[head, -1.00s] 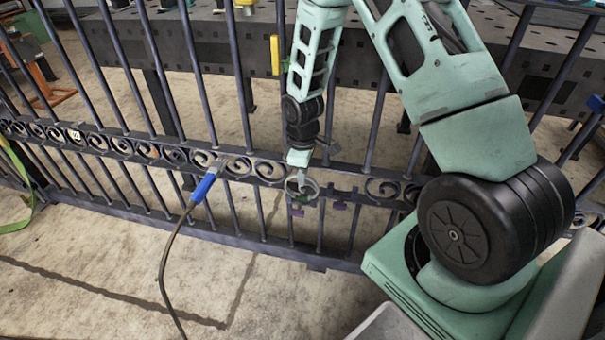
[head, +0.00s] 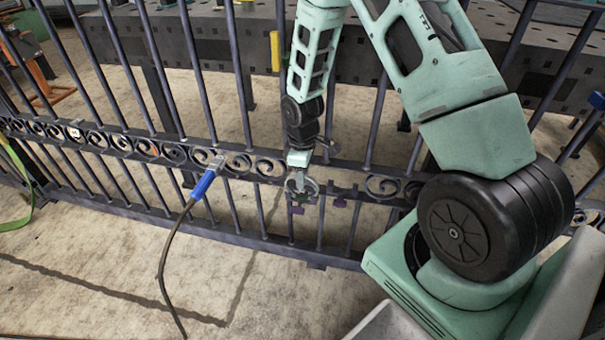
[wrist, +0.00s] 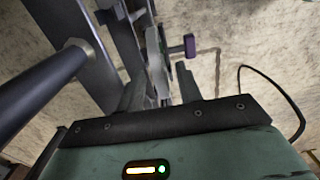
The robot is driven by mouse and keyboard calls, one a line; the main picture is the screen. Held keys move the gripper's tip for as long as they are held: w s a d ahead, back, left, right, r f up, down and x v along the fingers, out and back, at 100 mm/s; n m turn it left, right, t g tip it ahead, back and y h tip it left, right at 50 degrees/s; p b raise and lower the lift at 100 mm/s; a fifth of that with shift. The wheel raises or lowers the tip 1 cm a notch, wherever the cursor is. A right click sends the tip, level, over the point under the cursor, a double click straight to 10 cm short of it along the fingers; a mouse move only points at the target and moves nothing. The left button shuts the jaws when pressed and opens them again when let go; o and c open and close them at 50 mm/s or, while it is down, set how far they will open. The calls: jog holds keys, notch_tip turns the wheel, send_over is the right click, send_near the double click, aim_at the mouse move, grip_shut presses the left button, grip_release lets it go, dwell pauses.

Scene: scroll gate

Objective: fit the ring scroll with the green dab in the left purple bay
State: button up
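My gripper (head: 300,178) reaches down over the gate's scroll rail. It is shut on a grey ring scroll (head: 314,189), which shows upright and nearly edge-on between the fingers in the wrist view (wrist: 156,62). The ring is at the left purple bay, marked by a purple tag (head: 297,210) just below it. I cannot tell whether it is seated in the rail or just in front of it. A purple tag also shows beside the ring in the wrist view (wrist: 190,46). Another purple tag (head: 340,203) marks the bay to the right.
The dark gate (head: 265,242) has upright bars on both sides of my gripper. A blue-handled tool (head: 203,185) with a cable rests at the rail to the left. A yellow piece (head: 275,52) hangs behind the bars. The concrete floor in front is mostly clear.

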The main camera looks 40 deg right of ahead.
notch_tip(320, 180, up, 17)
jog(key=p, duration=0.5)
jog(key=shift+r, duration=0.2)
dwell(0.5)
